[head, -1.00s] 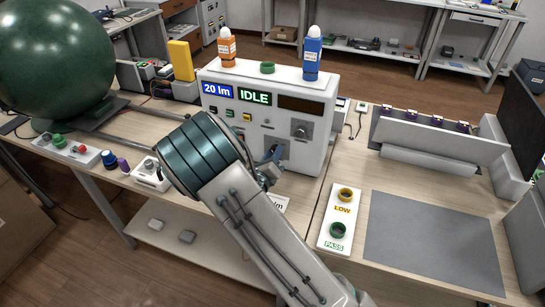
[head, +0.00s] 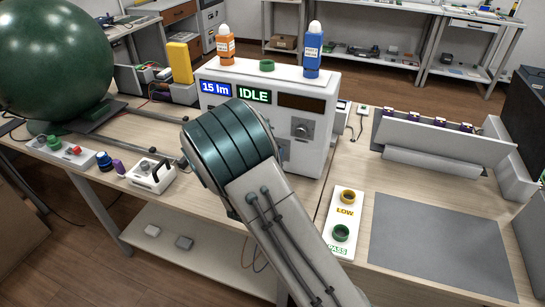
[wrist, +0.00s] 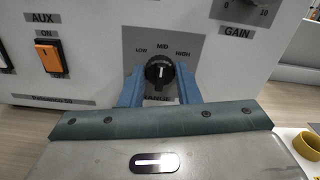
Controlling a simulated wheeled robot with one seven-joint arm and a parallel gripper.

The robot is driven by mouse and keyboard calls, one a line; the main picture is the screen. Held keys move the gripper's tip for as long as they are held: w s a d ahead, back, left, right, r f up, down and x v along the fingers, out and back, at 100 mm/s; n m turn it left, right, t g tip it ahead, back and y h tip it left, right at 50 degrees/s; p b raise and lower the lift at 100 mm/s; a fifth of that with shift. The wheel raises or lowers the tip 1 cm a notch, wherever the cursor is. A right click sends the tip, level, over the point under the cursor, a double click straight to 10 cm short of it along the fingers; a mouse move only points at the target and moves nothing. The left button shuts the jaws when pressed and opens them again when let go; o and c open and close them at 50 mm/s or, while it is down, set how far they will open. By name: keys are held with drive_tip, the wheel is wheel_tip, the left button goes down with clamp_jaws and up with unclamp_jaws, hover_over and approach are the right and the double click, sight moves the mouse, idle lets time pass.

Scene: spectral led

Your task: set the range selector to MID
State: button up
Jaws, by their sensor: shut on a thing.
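The range selector (wrist: 157,75) is a black round knob on the white instrument box (head: 318,120), under the labels LOW, MID and HIGH. In the wrist view a pale pointer line on it stands roughly upright, toward MID. My gripper (wrist: 159,82) has its two blue fingers on either side of the knob, shut on it. In the head view my arm hides the selector and my fingers. The box's displays (head: 235,92) read 15 lm and IDLE.
The GAIN knob (head: 302,130) sits up and right of the selector. An orange AUX switch (wrist: 48,57) is to the left. Two bottles stand on top of the box, one orange (head: 226,45), one blue (head: 313,50). A LOW/PASS tray (head: 343,222) lies at right.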

drive_tip(key=shift+f, duration=0.1)
drive_tip(key=o, duration=1)
drive_tip(key=shift+c, duration=0.2)
drive_tip(key=v, duration=1.4)
drive_tip(key=shift+b, duration=0.35)
